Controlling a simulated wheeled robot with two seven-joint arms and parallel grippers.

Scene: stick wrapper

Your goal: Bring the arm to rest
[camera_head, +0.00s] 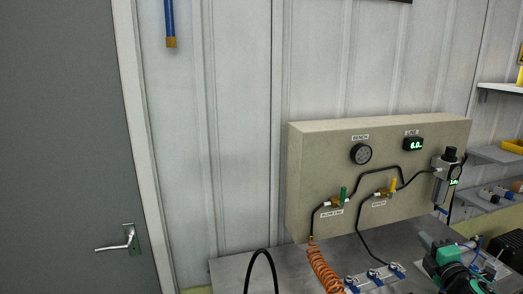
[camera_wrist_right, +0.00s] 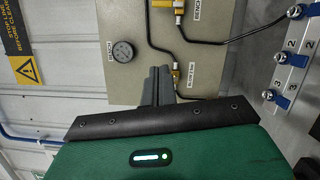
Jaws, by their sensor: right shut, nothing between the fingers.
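My right gripper (camera_head: 426,241) is at the lower right of the head view, in front of the bench and below the panel's right part. In the right wrist view its two grey fingers (camera_wrist_right: 157,84) are together, with nothing between them. The fingers point toward the beige panel (camera_wrist_right: 120,80) and overlap its lower edge in that view. I cannot tell the exact gap to it. My left gripper does not show.
The beige panel (camera_head: 325,180) carries a gauge (camera_head: 361,153), a green-lit display (camera_head: 413,144) and valves with black hoses. An orange coiled hose (camera_head: 323,268) and a blue-knobbed manifold (camera_head: 375,276) are on the grey bench (camera_head: 228,272). Shelves (camera_head: 497,154) stand at right, a door (camera_head: 65,150) at left.

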